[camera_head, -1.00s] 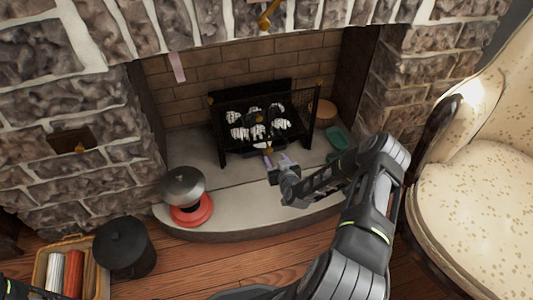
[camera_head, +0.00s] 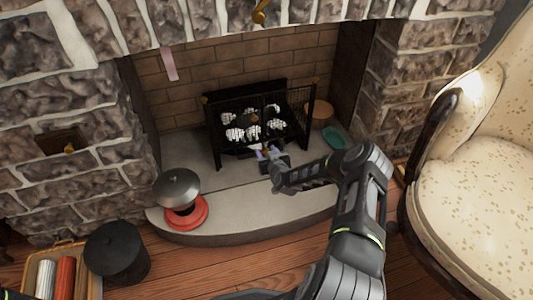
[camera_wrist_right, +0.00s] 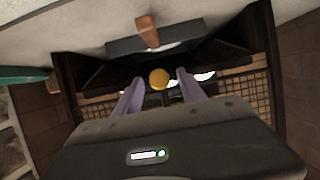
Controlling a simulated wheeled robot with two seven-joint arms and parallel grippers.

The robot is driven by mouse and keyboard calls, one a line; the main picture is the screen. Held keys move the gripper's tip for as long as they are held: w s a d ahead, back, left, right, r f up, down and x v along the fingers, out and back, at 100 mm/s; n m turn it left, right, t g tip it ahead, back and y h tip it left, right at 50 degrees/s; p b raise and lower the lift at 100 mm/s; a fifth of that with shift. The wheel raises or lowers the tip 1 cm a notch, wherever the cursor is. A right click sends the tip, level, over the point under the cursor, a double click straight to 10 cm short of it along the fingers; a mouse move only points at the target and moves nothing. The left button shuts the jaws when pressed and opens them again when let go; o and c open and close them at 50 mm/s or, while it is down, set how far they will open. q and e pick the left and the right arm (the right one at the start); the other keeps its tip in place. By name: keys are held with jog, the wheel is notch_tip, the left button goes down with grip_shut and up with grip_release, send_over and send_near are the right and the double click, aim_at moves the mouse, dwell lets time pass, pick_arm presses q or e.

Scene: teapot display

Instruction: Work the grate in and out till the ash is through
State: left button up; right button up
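The black fire grate (camera_head: 213,130) stands in the fireplace and holds several ash-white coals (camera_head: 236,134). My right gripper (camera_head: 264,152) is at the grate's low front edge. In the right wrist view its two pale purple fingers (camera_wrist_right: 158,90) are apart, one on each side of a round yellow knob (camera_wrist_right: 159,78). Gaps show between the knob and the fingers, so it does not look gripped. A brown handle-like block (camera_wrist_right: 147,32) sits on a dark grey bar (camera_wrist_right: 180,42) beside the knob. Ash below the grate is hidden. My left gripper is out of view.
A red stand (camera_head: 186,214) with a grey metal lid-like dome (camera_head: 177,187) sits on the hearth at left. A teal dish (camera_head: 334,138) and a round wooden piece (camera_head: 321,114) lie right of the grate. A black bucket (camera_head: 117,254) and a cream armchair (camera_head: 475,180) flank the hearth.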

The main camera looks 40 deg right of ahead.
grip_shut()
dwell(0.3)
dwell(1.0)
